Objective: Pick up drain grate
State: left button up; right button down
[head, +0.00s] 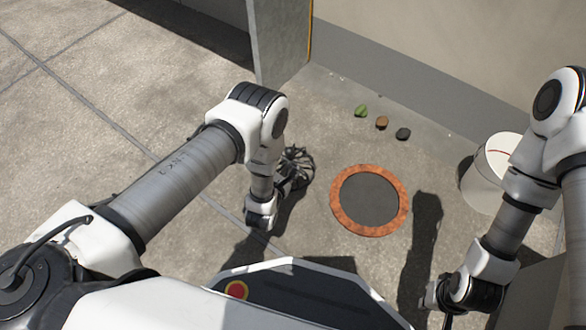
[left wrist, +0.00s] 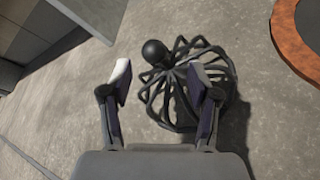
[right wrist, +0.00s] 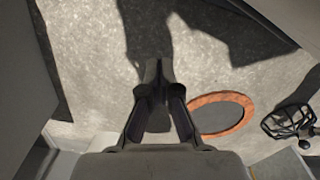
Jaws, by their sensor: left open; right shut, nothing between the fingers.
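The drain grate, a black domed cage of curved bars (head: 298,165), sits on the concrete left of the orange-rimmed round drain. In the left wrist view, the grate (left wrist: 222,67) has a round black knob on top and lies just beyond my left gripper (left wrist: 160,80). That gripper is open, with empty space between its fingers; part of the grate shows behind the right finger. In the head view, my left forearm hides its fingers. My right gripper (right wrist: 157,72) is shut and empty, well right of the grate, which also shows in the right wrist view (right wrist: 287,121).
The drain's orange rim (head: 370,229) surrounds a dark disc. A green (head: 361,111), a brown (head: 382,122) and a dark small lump (head: 403,133) lie near the wall. A white bucket (head: 480,190) stands at right. A grey panel (head: 281,40) rises behind the grate.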

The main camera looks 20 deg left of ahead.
aim_at(288, 154)
pick_arm(q)
jog(key=b+x, duration=0.4)
jog(key=x, duration=0.1)
jog(key=shift+w+a+f+b, duration=0.15)
jog(key=shift+w+a+b, duration=0.1)
jog(key=shift+a+b, duration=0.05)
jog(key=shift+w, duration=0.35)
jog(key=shift+r, duration=0.2)
grip_shut()
